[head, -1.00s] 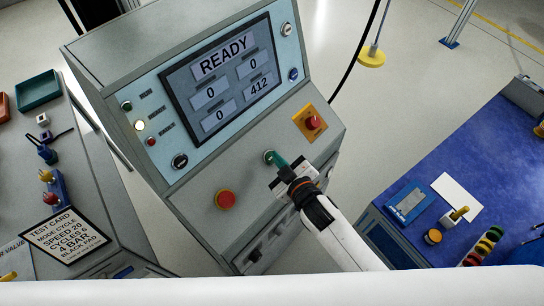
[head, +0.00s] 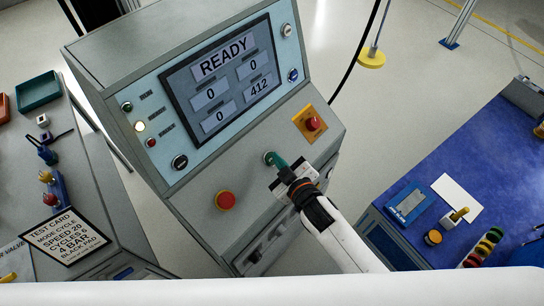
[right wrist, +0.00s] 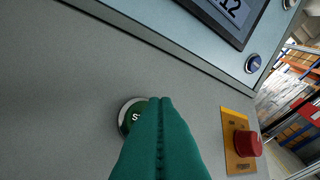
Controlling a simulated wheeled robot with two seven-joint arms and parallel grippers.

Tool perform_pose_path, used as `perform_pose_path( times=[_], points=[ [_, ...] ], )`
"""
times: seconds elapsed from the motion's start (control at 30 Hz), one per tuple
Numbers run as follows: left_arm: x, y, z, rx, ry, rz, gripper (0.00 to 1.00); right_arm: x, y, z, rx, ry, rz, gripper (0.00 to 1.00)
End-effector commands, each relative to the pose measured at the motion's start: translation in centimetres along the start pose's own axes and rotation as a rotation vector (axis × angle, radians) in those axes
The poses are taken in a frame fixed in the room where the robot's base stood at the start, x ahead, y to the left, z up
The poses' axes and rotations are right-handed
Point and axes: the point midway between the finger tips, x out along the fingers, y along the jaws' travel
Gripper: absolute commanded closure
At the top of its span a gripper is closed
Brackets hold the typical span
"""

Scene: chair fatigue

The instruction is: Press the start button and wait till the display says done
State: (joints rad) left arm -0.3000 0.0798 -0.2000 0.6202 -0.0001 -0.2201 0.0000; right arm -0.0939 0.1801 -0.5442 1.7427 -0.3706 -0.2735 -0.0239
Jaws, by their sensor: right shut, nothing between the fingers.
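The display (head: 222,79) on the grey control cabinet reads READY, with boxes showing 0, 0, 0 and 412. The green start button (right wrist: 126,116) has a silver ring and shows partly behind my right gripper in the right wrist view. In the head view the button (head: 268,158) is just at the fingertips. My right gripper (head: 276,162) has teal fingers, shut with nothing between them. Its tips overlap the button in the right wrist view (right wrist: 160,100); I cannot tell whether they touch it. My left gripper is not in view.
A red button (head: 225,201) sits lower left on the panel. A red emergency stop on a yellow plate (head: 311,123) is to the right of the start button. A test card (head: 66,236) lies on the left bench. A blue-topped bench (head: 440,150) stands at right.

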Motion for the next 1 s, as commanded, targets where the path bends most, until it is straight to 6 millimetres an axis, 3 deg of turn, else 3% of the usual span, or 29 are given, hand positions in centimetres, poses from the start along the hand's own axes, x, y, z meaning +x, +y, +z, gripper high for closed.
perform_pose_path(
  times=[1.0],
  points=[
    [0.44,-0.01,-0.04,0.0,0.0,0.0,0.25,0.58,0.42,-0.43,0.0,0.0,0.0,1.0]
  ],
)
